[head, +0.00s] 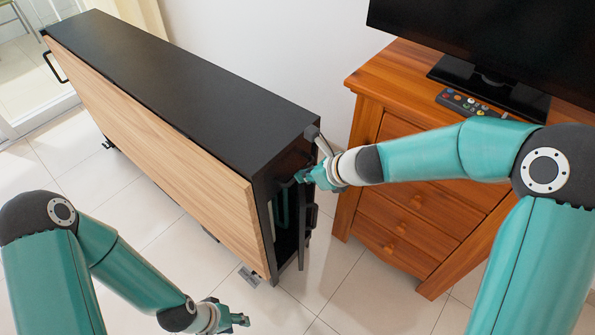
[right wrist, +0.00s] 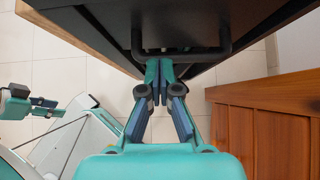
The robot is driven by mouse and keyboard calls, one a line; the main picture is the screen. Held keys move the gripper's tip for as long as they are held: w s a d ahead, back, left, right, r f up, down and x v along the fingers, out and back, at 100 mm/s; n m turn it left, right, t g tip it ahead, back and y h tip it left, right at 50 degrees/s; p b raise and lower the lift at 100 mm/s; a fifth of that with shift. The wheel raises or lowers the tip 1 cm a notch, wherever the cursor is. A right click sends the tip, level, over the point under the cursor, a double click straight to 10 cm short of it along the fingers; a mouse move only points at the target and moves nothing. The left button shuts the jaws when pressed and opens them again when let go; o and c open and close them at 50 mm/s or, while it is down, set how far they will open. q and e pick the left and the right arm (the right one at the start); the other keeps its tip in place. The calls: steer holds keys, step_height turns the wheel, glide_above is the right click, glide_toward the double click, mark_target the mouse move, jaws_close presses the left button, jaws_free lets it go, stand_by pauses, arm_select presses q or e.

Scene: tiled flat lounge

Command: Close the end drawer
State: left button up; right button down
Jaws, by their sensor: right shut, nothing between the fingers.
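The long black cabinet with a light wood side (head: 180,65) stands on the tiled floor in the head view. At its near end, the dark end drawer's front (head: 303,235) stands out from the body, with a gap showing behind it. My right gripper (head: 302,177) is shut and empty at this end, by the upper part of the drawer and partly hiding it. In the right wrist view its closed fingertips (right wrist: 158,68) are at the black bar handle (right wrist: 182,54); whether they touch it I cannot tell. My left gripper (head: 240,320) is low at the bottom, away from the cabinet; its opening is unclear.
A wooden chest of drawers (head: 400,215) stands close to the right of the cabinet's end, bearing a television (head: 490,40) and a remote control (head: 468,103). Bare tiled floor (head: 350,290) lies in front. A glass door is at the far left.

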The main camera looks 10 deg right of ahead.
arm_select(q)
step_height(320, 180, up, 4)
steer(key=r+p, duration=0.1)
steer(key=p, duration=0.3)
arm_select(e)
steer(key=v, duration=0.9)
steer(key=s+a+r+n+g+y+b, duration=0.1)
steer(key=s+a+r+n+y, duration=0.2)
steer(key=s+a+n+y, duration=0.3)
steer(key=m+t+b, duration=0.6)
steer(key=t+b, duration=0.2)
steer(key=b, duration=0.4)
glide_toward(279, 167)
steer(key=b+x, duration=0.1)
steer(key=x, duration=0.6)
steer(key=shift+w, duration=0.1)
arm_select(q)
step_height(279, 167, down, 14)
steer(key=shift+f, duration=0.25)
